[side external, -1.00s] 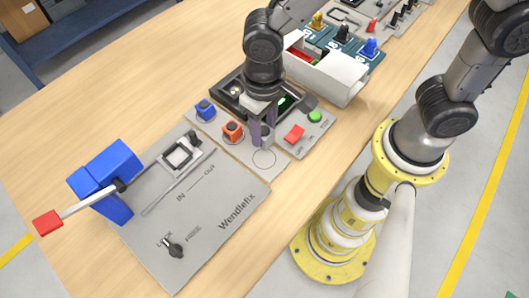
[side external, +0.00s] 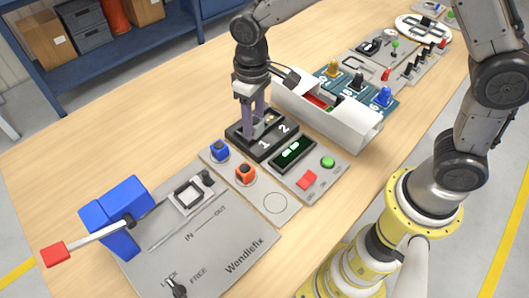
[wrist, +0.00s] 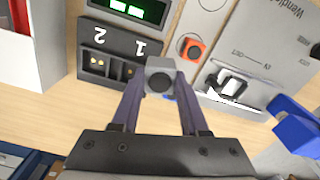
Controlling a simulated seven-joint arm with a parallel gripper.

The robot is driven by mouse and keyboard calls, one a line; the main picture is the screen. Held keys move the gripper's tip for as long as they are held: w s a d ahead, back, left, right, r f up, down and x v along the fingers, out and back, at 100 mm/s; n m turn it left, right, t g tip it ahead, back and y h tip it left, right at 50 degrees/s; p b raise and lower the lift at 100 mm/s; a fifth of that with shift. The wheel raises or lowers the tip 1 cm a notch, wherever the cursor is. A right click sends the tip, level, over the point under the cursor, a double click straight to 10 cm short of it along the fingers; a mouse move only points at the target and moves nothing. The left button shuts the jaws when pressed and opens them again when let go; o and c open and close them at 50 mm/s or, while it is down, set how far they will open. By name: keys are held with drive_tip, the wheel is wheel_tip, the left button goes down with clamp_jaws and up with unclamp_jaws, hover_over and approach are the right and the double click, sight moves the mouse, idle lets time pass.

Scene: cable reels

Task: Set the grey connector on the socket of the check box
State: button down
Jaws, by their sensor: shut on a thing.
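My gripper (side external: 256,132) is shut on the grey connector (wrist: 160,76), a grey block with a dark round opening. The side view mostly hides the connector between the fingers. The black socket box (side external: 277,147) is marked 1 and 2, and my fingers are over its side marked 1. In the wrist view, my gripper (wrist: 160,80) holds the connector beside the 1 end of the box (wrist: 108,45). Gold pins show in the socket marked 2; the socket marked 1 is partly hidden. I cannot tell whether the connector touches the box. The panel with a lit green display (side external: 292,151) adjoins it.
Blue (side external: 220,150) and orange (side external: 245,173) connectors stand on a grey strip beside an empty circle (side external: 275,203). The Wendlefix panel (side external: 205,240) with its blue lever block (side external: 122,212) is at front left. A white open box (side external: 340,120) stands to the right.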

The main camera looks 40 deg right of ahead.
drive_tip(key=w+d+f+m, duration=0.1)
drive_tip(key=w+d, duration=0.2)
drive_tip(key=d, duration=0.3)
drive_tip(key=w+d+m, duration=0.2)
drive_tip(key=w+d, duration=0.1)
drive_tip(key=d, duration=0.2)
drive_tip(key=shift+d+f, duration=0.15)
drive_tip(key=shift+f, duration=1.05)
drive_tip(key=shift+d+f, duration=0.15)
drive_tip(key=shift+f, duration=1.05)
drive_tip(key=shift+f, duration=0.9)
drive_tip(key=shift+c, duration=1.7)
unclamp_jaws()
drive_tip(key=shift+f, duration=0.1)
wheel_tip(320, 180, up, 8)
